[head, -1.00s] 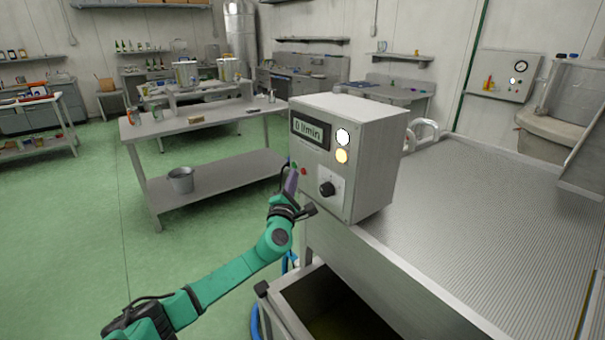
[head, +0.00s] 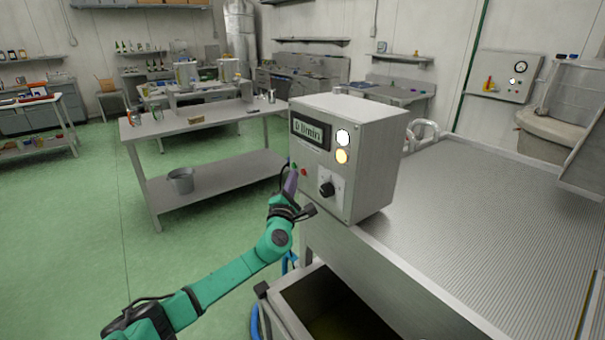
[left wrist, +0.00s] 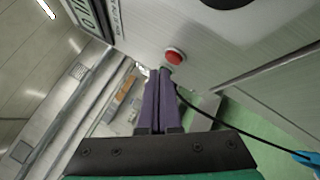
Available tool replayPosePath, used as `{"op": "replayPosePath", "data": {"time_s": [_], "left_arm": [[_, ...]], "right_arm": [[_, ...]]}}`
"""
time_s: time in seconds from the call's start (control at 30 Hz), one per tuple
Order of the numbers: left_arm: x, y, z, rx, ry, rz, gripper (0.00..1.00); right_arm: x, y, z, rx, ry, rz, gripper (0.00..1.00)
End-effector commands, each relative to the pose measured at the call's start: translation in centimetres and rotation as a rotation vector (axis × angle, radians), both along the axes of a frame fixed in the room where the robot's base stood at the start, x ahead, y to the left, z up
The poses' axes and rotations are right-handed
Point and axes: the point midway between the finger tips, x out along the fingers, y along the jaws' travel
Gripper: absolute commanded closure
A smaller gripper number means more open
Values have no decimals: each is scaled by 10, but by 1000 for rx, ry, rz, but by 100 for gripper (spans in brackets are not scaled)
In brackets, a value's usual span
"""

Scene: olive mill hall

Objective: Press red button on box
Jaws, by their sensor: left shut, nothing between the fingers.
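The grey control box (head: 368,157) stands on the ribbed metal worktop's near left corner. Its front has a display reading 0 l/min, two round lights, white and amber, a black knob, and a small red button (head: 304,172). The red button also shows in the left wrist view (left wrist: 175,57), standing out from the panel. My left gripper (head: 292,178) is shut and empty, its purple fingers at the box's lower left front. In the left wrist view the fingertips (left wrist: 161,72) are just below and left of the red button; I cannot tell whether they touch the panel. My right gripper is not in view.
The ribbed metal worktop (head: 480,215) spreads right of the box. An open dark bin (head: 335,305) lies below its left edge. A metal table (head: 215,130) with a bucket (head: 181,180) on its lower shelf stands behind left. A black cable hangs by the box.

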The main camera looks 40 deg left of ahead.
Motion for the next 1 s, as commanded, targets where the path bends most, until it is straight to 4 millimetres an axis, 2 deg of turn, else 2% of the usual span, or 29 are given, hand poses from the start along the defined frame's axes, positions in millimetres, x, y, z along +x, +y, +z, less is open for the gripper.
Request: {"op": "replayPosePath", "data": {"time_s": [0.67,1.0], "left_arm": [[0,0,0,0,0,0,100],[8,-3,0,0,0,0,100]], "right_arm": [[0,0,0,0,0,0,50],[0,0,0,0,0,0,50]]}}
